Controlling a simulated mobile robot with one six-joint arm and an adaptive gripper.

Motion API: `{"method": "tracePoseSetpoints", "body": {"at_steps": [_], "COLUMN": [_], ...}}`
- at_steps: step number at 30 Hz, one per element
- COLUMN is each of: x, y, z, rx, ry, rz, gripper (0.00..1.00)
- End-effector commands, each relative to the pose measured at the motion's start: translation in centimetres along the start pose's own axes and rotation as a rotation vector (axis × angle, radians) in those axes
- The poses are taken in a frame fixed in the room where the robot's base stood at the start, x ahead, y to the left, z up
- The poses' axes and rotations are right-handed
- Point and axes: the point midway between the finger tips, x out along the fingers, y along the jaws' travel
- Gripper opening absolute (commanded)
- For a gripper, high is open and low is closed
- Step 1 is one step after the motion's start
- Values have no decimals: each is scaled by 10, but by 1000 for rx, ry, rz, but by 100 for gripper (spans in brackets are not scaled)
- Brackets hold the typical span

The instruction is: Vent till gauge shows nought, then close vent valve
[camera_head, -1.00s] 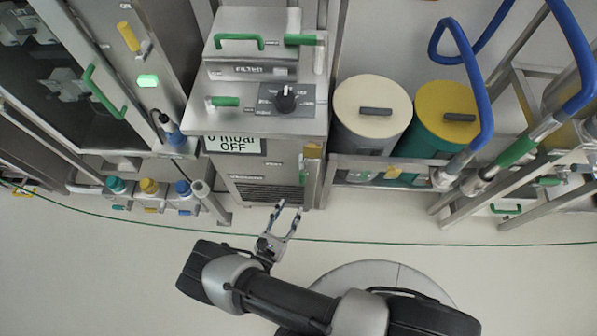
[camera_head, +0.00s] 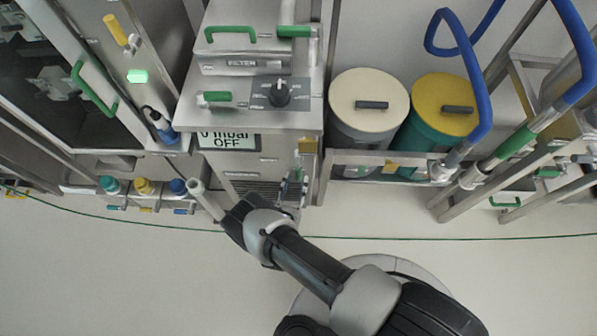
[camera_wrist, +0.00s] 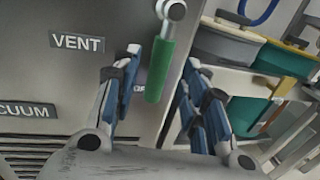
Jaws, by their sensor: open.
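The gauge display (camera_head: 229,141) on the cabinet front reads "0 mbar" and "OFF" in the head view. The vent valve's green lever (camera_wrist: 160,70) hangs down from a round metal pivot (camera_wrist: 173,10), right of the VENT label (camera_wrist: 77,42), in the wrist view. My gripper (camera_wrist: 162,60) is open, with one finger on each side of the lever in the picture. I cannot tell whether either finger touches it. In the head view my gripper (camera_head: 291,188) is at the lower right of the cabinet front, and my wrist hides part of it.
The cabinet (camera_head: 255,120) has a dark knob (camera_head: 278,93) and green handles on top. A cream-lidded drum (camera_head: 368,100) and a yellow-lidded drum (camera_head: 443,108) stand to the right behind a rail. A pale pipe (camera_head: 206,200) is left of my wrist. Floor in front is clear.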

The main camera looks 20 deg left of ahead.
Motion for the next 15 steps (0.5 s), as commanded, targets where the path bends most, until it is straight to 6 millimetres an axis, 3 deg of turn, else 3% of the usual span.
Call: {"method": "tracePoseSetpoints", "body": {"at_steps": [6,15], "x": [36,48], "y": [0,0], "z": [-1,0], "rx": [2,0], "ry": [-1,-1], "rz": [-3,1], "gripper": [40,40]}}
